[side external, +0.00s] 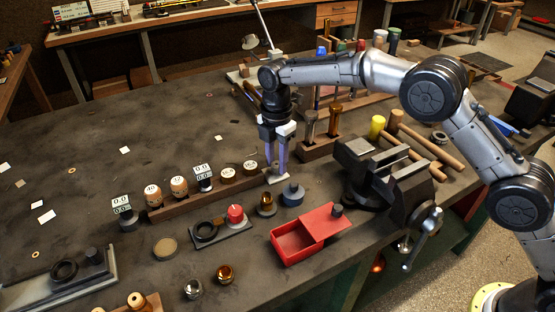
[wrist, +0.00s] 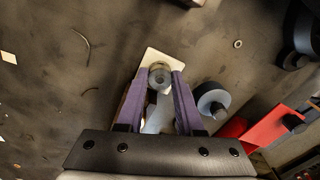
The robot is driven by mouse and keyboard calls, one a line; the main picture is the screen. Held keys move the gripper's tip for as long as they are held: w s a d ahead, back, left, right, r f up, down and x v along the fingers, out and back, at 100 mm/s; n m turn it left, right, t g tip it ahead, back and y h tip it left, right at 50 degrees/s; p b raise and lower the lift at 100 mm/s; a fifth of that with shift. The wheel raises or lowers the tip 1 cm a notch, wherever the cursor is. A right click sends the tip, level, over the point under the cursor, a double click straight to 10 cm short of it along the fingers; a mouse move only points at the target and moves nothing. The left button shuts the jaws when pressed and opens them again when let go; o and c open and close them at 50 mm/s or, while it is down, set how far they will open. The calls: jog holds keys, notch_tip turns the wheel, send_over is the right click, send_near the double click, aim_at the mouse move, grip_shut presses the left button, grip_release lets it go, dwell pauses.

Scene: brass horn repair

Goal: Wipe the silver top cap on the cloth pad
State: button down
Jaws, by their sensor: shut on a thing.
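My gripper (side external: 277,168) points straight down with its two purple fingers close together. In the wrist view the fingertips (wrist: 161,80) are shut on the silver top cap (wrist: 160,72), a small round metal piece with a darker centre. The cap is over the pale cloth pad (wrist: 150,56), whose far edge shows past the fingertips. In the side view a small part of the pad (side external: 271,179) shows at the fingertips, by the right end of a wooden rack. The cap can hardly be made out there, and I cannot tell whether it touches the pad.
A blue round pot with a dark knob (side external: 292,194) stands close to the right. The wooden rack (side external: 220,195) with round pieces lies to the left. A red box (side external: 295,245) is in front, and a vise (side external: 385,175) stands further right. The bench at left is mostly clear.

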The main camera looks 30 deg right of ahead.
jog(key=shift+a, duration=0.75)
jog(key=shift+d, duration=0.2)
jog(key=shift+d, duration=0.8)
jog(key=shift+a, duration=0.2)
jog(key=shift+a, duration=0.8)
jog(key=shift+d, duration=0.1)
jog(key=shift+d, duration=0.4)
jog(key=shift+r, duration=2.5)
